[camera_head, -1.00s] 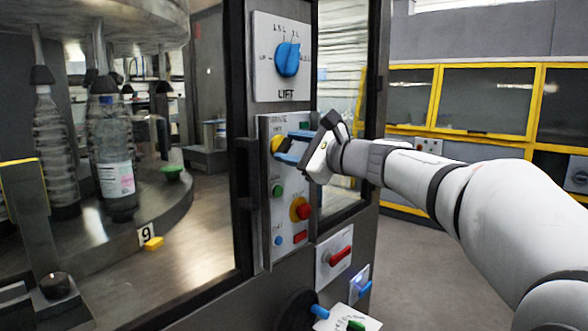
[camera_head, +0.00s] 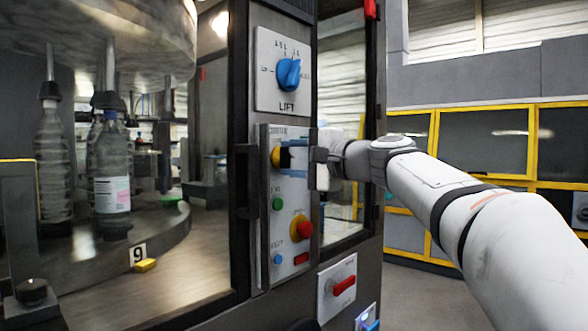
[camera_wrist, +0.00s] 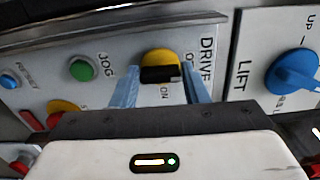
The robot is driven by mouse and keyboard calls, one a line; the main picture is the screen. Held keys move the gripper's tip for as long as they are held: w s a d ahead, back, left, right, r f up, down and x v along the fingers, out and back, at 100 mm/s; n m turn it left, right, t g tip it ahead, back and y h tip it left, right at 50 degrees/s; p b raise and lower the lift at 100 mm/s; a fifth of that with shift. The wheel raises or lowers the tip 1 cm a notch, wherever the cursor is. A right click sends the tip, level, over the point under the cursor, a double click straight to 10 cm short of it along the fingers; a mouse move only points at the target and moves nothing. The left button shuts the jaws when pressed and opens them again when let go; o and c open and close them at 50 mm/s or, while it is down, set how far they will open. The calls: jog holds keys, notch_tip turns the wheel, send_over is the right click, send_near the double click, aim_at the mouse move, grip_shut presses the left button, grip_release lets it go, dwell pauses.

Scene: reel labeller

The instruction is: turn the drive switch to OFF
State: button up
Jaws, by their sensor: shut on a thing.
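The drive switch is a round yellow knob (camera_wrist: 160,58) with a black grip bar, under the word DRIVE in the wrist view. An ON label shows beside it; a second label is partly hidden by a finger. I cannot tell which mark the knob points to. In the head view the yellow switch (camera_head: 276,157) is at the top of the white control panel (camera_head: 287,222). My gripper (camera_wrist: 160,74) has one blue finger on each side of the knob and is shut on it. My gripper also shows in the head view (camera_head: 286,154), reaching in from the right.
The blue LIFT dial (camera_head: 288,74) is above the panel. Below the switch are a green JOG button (camera_head: 278,204), a red stop knob (camera_head: 304,229) and a blue RESET button (camera_head: 278,259). A black door handle (camera_head: 246,181) stands left of the panel. A red-handled switch (camera_head: 344,286) is lower right.

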jog(key=shift+f+n, duration=0.1)
jog(key=shift+n, duration=0.2)
jog(key=o, duration=1)
jog(key=v, duration=0.8)
jog(key=shift+a, duration=0.1)
